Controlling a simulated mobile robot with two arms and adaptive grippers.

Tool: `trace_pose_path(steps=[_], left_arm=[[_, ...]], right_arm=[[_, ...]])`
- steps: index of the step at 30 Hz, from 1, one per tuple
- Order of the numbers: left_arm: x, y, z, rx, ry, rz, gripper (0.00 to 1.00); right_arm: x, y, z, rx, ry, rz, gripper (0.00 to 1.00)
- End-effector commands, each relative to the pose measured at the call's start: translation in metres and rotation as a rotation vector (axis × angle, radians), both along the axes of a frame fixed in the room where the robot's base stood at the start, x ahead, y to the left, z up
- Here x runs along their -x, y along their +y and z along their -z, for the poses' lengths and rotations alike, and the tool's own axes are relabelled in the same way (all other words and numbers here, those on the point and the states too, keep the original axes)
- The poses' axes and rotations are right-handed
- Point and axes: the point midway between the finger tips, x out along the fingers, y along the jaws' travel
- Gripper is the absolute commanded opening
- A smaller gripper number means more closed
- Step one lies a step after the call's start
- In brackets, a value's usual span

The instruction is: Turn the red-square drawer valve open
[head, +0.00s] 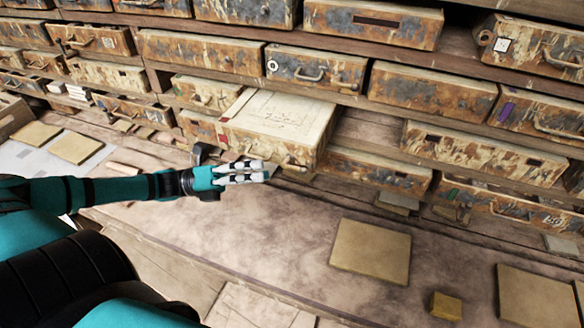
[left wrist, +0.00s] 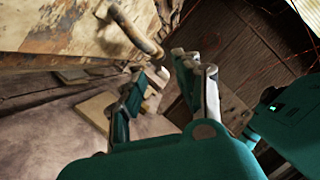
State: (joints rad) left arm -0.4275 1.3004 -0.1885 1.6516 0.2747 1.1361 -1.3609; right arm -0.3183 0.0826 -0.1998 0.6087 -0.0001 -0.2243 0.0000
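The drawer with a red square (head: 222,138) on the left of its front is pulled out of the shelf, its pale worn top (head: 285,115) showing. A metal handle (head: 292,164) is on its front; a handle bar also shows close up in the left wrist view (left wrist: 134,32). My left gripper (head: 262,172) is just in front of the drawer's lower front, left of the handle. In the left wrist view its fingers (left wrist: 168,66) are apart with nothing between them, and the handle is beyond the tips, apart from them. My right gripper is not in view.
Rows of rusty drawers (head: 310,65) fill the shelves behind. A worktop (head: 290,230) lies below with a tan tile (head: 370,251), another tile (head: 537,298) and a small yellow block (head: 446,306). More tiles (head: 76,147) lie at the left. The worktop's middle is mostly clear.

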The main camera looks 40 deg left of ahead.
Motion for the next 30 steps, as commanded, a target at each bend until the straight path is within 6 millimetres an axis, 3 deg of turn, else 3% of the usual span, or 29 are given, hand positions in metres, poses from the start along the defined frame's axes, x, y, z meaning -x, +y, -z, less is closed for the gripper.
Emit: trace_pose_path(steps=[3, 10, 15, 24, 30], left_arm=[[-0.014, -0.022, -0.009, 0.004, -0.007, 0.001, 0.33], [-0.034, -0.052, -0.017, 0.004, -0.003, -0.001, 0.33], [-0.040, -0.063, -0.018, 0.002, 0.000, 0.000, 0.33], [-0.042, -0.065, -0.016, 0.000, 0.001, -0.001, 0.33], [-0.042, -0.065, -0.016, 0.000, 0.001, -0.001, 0.09]], right_arm=[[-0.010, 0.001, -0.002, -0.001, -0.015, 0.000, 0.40], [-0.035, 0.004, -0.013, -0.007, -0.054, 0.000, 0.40], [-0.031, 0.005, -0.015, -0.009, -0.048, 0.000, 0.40], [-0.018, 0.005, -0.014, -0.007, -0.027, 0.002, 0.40], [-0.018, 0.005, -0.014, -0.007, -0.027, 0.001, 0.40]])
